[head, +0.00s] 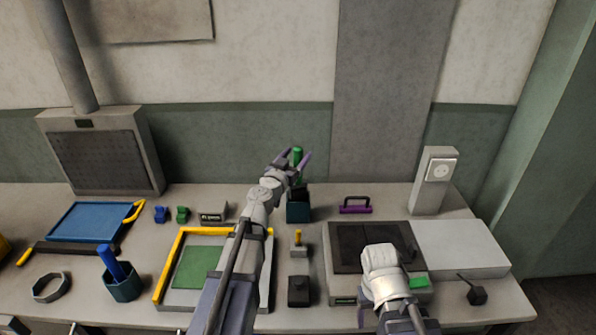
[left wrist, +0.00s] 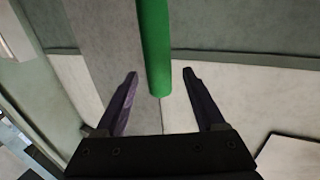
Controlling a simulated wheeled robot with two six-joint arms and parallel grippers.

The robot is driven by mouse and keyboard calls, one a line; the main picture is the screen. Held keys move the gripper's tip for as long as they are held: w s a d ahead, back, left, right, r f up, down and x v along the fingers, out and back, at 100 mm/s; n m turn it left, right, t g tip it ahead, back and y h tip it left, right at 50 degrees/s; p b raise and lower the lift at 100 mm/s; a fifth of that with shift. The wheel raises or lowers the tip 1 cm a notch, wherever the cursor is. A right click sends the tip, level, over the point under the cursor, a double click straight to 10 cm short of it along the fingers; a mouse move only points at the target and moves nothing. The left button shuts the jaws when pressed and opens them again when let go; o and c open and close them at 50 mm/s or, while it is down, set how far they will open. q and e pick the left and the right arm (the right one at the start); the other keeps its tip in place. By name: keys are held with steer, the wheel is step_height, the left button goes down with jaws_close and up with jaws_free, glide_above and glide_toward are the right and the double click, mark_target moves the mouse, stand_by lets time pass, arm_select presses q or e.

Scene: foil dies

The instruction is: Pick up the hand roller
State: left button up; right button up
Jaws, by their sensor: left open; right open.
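A green upright handle (head: 297,155), which looks like that of the hand roller, stands above a dark teal holder (head: 298,212) at the back middle of the bench. Its lower part is hidden by my gripper and the holder. My left gripper (head: 293,157) is open at the green handle. In the left wrist view the handle (left wrist: 155,50) lies between the lines of the two open fingers (left wrist: 165,85), apart from both and ending near their tips. My right gripper (head: 366,306) is low over the front right of the bench; its fingers are mostly hidden.
A purple-handled tool (head: 355,206) lies right of the holder. A dark-topped press plate (head: 350,262) is under my right arm. A yellow-edged frame (head: 169,265) with a green sheet is left of my left arm. A grey socket post (head: 430,185) stands at the back right.

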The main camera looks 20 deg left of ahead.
arm_select(q)
steer(key=w, duration=0.4)
steer(key=shift+w+d+f, duration=0.1)
steer(key=shift+w+d, duration=0.15)
steer(key=shift+d, duration=0.05)
steer(key=shift+s, duration=0.1)
jaws_close()
stand_by(1.0)
